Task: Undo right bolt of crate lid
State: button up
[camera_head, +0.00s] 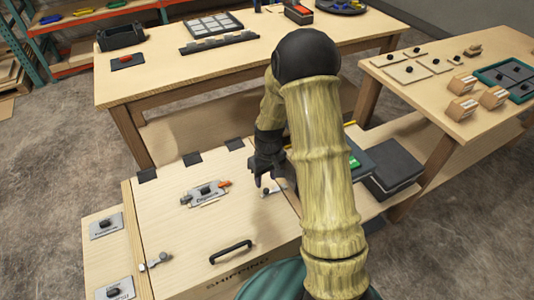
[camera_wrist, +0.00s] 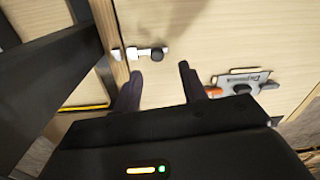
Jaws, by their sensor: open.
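The crate lid (camera_head: 180,225) is pale wood and lies shut and flat. The right bolt (camera_head: 272,188) is a small metal bolt with a dark knob near the lid's right edge, partly hidden by my gripper. In the wrist view the right bolt (camera_wrist: 147,53) lies near the seam, its round black knob toward the lid and a small metal piece across the seam. My gripper (camera_head: 266,181) is just above this bolt. In the wrist view my gripper (camera_wrist: 160,78) has its two dark fingers apart and empty, the knob showing beyond the gap between them.
A left bolt (camera_head: 155,262) sits at the lid's left edge. A black handle (camera_head: 231,251) and a label plate with an orange-red part (camera_head: 207,192) are on the lid. Dark boxes (camera_head: 393,175) lie to the right. A workbench (camera_head: 150,85) stands behind.

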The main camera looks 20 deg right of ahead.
aim_at(267, 189)
notch_tip(267, 189, up, 12)
jog(key=shift+d, duration=0.25)
jog(key=shift+f, duration=0.15)
jog(key=s+r+m+t+p, duration=0.2)
jog(key=s+r+m+p, duration=0.1)
jog(key=s+r+p, duration=0.6)
jog(key=s+a+r, duration=0.1)
jog(key=s+r, duration=0.3)
jog(key=s, duration=0.1)
jog(key=shift+s+r+m+t+h+p, duration=0.25)
jog(key=shift+s+m+t+h+p, duration=0.05)
jog(key=shift+s+m+t, duration=0.1)
jog(key=shift+w, duration=0.1)
dwell(0.8)
